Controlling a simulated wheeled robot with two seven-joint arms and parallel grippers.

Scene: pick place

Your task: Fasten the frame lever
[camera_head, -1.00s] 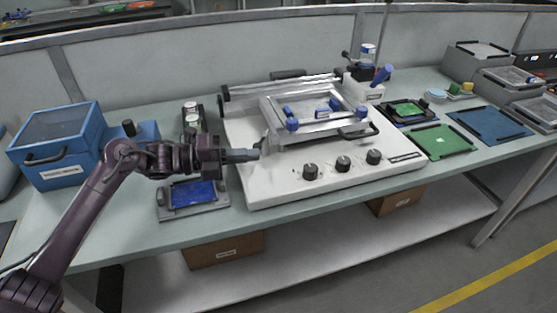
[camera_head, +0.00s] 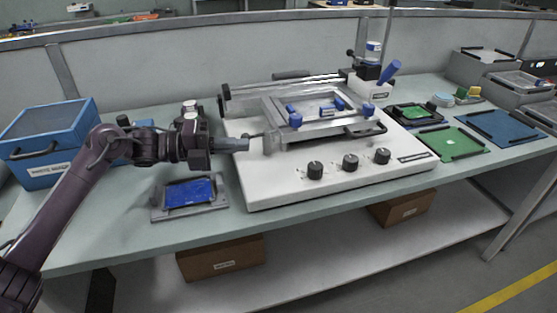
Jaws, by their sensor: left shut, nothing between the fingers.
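A white machine (camera_head: 283,187) with black knobs stands on the bench. Its metal frame (camera_head: 330,129) has blue clamps and a black handle on the right side. A small dark lever (camera_head: 256,135) sticks out at the left of the frame, beside a grey block. My left gripper (camera_head: 246,144) comes in from the left and is shut and empty. Its tips are close to the lever; I cannot tell whether they touch it. My right gripper does not show.
A blue board (camera_head: 190,191) lies on a grey holder in front of my left arm. A blue box (camera_head: 48,150) stands at the far left. White bottles (camera_head: 190,106) stand behind the wrist. Green (camera_head: 454,143) and blue mats (camera_head: 500,127) lie at the right.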

